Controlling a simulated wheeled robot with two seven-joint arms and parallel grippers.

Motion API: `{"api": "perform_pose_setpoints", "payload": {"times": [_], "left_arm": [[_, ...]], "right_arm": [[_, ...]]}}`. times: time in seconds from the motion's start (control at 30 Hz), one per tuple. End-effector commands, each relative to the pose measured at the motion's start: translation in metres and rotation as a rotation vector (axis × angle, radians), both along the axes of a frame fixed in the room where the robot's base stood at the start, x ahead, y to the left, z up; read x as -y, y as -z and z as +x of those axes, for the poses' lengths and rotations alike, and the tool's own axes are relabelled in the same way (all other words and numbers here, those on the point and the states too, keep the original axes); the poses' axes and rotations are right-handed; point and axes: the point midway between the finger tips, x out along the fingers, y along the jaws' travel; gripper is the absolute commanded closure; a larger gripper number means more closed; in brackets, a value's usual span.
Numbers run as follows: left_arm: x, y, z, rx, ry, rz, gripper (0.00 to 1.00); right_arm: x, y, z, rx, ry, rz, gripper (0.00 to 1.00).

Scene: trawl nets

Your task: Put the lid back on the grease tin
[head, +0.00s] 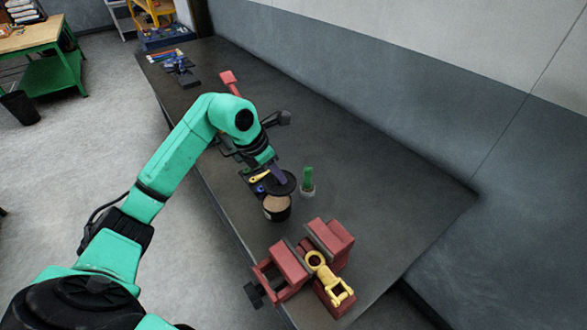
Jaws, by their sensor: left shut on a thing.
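The grease tin (277,214) is a dark round tin standing open on the dark bench, with tan grease showing inside. The lid (286,187) is a dark disc just behind the tin's mouth, partly above its far side in the picture. My left gripper (273,177) is shut on the lid and holds it from the far side. The arm and gripper hide part of the bench behind the lid. I cannot tell whether the lid touches the tin's rim. My right gripper is out of view.
A small bottle with a green top (308,182) stands close to the right of the lid. A red vise (290,262) with a yellow shackle (328,277) sits at the bench's near end. A yellow-handled tool (259,177) lies left of the lid. The bench's right side is clear.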

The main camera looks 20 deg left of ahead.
Motion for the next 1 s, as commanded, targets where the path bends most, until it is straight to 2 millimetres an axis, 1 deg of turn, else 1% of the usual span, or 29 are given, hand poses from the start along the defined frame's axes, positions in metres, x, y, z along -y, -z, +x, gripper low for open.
{"api": "perform_pose_setpoints", "payload": {"times": [0.27, 0.37, 0.5, 0.63, 1.0], "left_arm": [[0.0, 0.031, -0.001, -0.002, 0.002, -0.002, 1.0], [0.0, 0.043, -0.001, -0.001, 0.003, -0.002, 1.0], [-0.001, 0.058, -0.001, 0.0, 0.003, 0.001, 1.0], [-0.001, 0.063, 0.0, 0.0, 0.002, 0.001, 1.0], [0.0, 0.062, 0.0, 0.0, 0.002, 0.0, 1.0]], "right_arm": [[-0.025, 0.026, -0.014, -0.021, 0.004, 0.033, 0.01], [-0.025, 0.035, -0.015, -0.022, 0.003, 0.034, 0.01], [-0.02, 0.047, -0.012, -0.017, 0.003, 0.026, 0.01], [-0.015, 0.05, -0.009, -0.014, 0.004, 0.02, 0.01], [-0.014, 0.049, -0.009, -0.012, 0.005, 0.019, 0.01]]}}
